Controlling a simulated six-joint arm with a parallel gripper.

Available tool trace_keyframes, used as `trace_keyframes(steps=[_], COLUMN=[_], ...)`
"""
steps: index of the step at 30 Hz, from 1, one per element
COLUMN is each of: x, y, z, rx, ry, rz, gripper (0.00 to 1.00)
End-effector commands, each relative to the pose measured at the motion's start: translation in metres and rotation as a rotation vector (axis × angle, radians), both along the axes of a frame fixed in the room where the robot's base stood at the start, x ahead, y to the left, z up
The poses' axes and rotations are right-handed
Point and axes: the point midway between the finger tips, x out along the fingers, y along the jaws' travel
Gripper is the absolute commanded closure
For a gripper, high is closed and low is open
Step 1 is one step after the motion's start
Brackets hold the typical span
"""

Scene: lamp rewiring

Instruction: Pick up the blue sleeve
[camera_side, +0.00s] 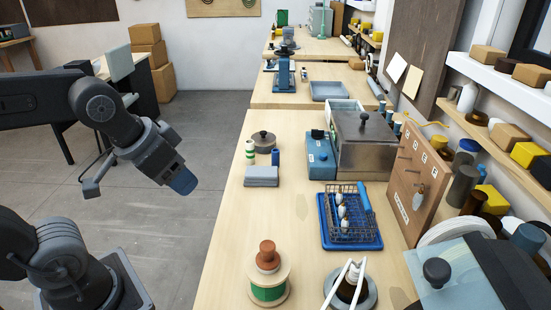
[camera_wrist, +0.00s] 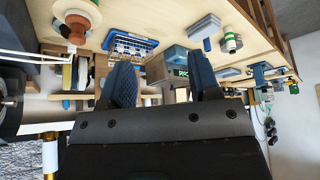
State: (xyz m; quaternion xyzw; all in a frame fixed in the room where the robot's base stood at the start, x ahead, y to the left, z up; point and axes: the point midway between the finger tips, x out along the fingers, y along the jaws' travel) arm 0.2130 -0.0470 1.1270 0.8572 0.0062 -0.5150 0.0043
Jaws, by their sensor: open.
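The blue sleeve (camera_side: 275,157) is a small upright cylinder on the wooden bench, just behind the right end of a grey block. It also shows in the wrist view (camera_wrist: 207,44), small and beside the grey block, beyond the fingers. My gripper (camera_side: 183,181) hangs in the air left of the bench, over the floor, well apart from the sleeve. In the wrist view its two blue-padded fingers (camera_wrist: 162,78) stand wide apart, with nothing between them.
A green-and-white sleeve (camera_side: 250,150), a grey block (camera_side: 261,177) and a dark lidded pot (camera_side: 264,139) stand close around the blue sleeve. A blue tray with a wire basket (camera_side: 348,218) and a large spool (camera_side: 268,284) stand nearer. Bare bench lies between.

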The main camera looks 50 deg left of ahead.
Motion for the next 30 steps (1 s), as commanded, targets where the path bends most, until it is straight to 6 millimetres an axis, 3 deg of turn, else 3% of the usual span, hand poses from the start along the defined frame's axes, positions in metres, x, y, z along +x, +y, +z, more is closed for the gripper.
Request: trace_keyframes(steps=[5, 11, 16, 21, 25, 30], x=[0.055, 0.141, 0.215, 0.278, 0.309, 0.326], y=[0.013, 0.038, 0.067, 0.098, 0.116, 0.127], z=[0.018, 0.023, 0.006, -0.028, -0.052, -0.069], rx=[-0.003, -0.009, -0.013, -0.018, -0.021, -0.022], ry=[0.025, 0.050, 0.069, 0.086, 0.091, 0.094], rz=[0.077, 0.195, 0.291, 0.381, 0.428, 0.457], gripper=[0.43, 0.43, 0.43, 0.43, 0.43, 0.43])
